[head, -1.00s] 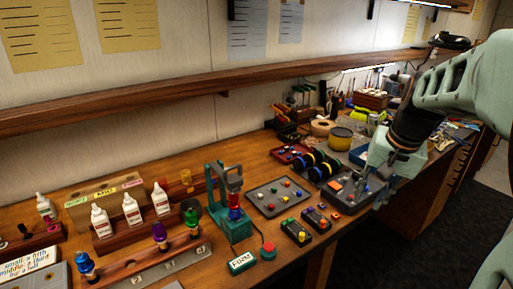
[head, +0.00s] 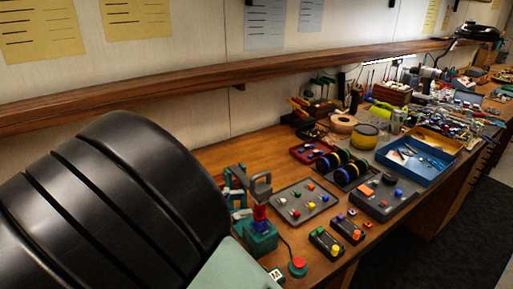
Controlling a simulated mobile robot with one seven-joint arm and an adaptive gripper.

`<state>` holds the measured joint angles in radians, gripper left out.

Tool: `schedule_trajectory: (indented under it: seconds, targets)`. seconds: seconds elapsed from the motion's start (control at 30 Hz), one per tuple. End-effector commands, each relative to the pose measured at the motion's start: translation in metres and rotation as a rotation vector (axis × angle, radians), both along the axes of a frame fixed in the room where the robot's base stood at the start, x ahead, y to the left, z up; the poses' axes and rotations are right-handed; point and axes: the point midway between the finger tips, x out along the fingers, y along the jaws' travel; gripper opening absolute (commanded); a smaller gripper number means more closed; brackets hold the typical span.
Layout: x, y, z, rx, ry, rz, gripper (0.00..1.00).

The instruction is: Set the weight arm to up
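The weight arm (head: 262,187) is a grey arm at the top of a small teal press-like stand (head: 260,240) on the bench, in the middle of the head view. A blue and red stack (head: 260,212) sits directly below it. The stand's left side is partly covered by my arm. Pale grey-green pieces show beside the stand's post, between it and the black part of my arm; I cannot tell whether they are my gripper's fingers. I see no clear gap between fingertips and no clear contact with the weight arm.
A red button (head: 298,266) stands in front of the stand. A grey tray of coloured pieces (head: 322,208) and small black boxes (head: 325,243) lie to its right. A blue bin (head: 432,172) stands further right. A wooden shelf (head: 190,101) runs along the wall above. My arm hides the left bench.

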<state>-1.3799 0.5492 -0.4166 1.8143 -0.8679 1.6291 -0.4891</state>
Motion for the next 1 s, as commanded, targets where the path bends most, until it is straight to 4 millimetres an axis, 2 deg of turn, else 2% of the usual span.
schedule_trajectory:
  seconds: [0.13, 0.23, 0.33, 0.8, 1.0]
  targets:
    - [-0.004, 0.018, 0.025, -0.207, -0.028, 0.084, 0.26]
    - [-0.005, 0.024, 0.034, -0.271, -0.041, 0.106, 0.26]
    - [-0.003, 0.021, 0.037, -0.287, -0.044, 0.109, 0.26]
    - [0.042, -0.047, 0.036, -0.283, -0.043, 0.105, 0.26]
    - [0.053, -0.063, 0.036, -0.282, -0.045, 0.107, 0.26]
